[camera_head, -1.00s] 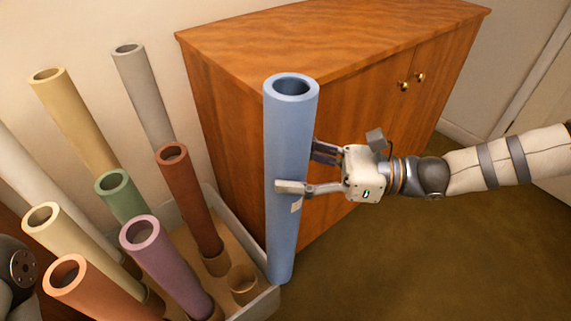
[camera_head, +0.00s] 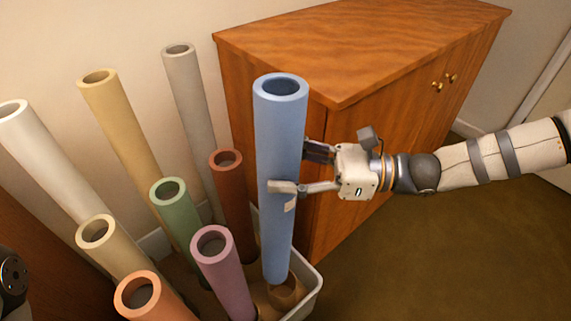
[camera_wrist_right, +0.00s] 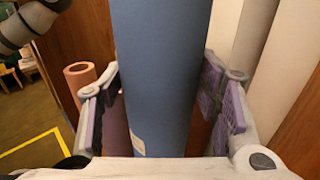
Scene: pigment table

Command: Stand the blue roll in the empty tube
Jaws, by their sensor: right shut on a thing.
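The blue roll (camera_head: 279,215) is upright with a slight tilt. My right gripper (camera_head: 300,168) is shut on its middle from the right. In the right wrist view the blue roll (camera_wrist_right: 157,60) fills the space between both finger pads. The short brown empty tube (camera_head: 288,294) stands in the crate's near right corner. The roll's lower end is at this tube's rim and covers part of its opening. I cannot tell whether the end is inside the tube or just above it. Only a dark part of my left arm shows at the left edge.
The pale crate (camera_head: 314,290) holds several other rolls to the left. The purple roll (camera_head: 225,275) and the red-brown roll (camera_head: 230,190) stand closest to the blue one. A wooden cabinet (camera_head: 350,55) stands behind. The brown floor at the right is clear.

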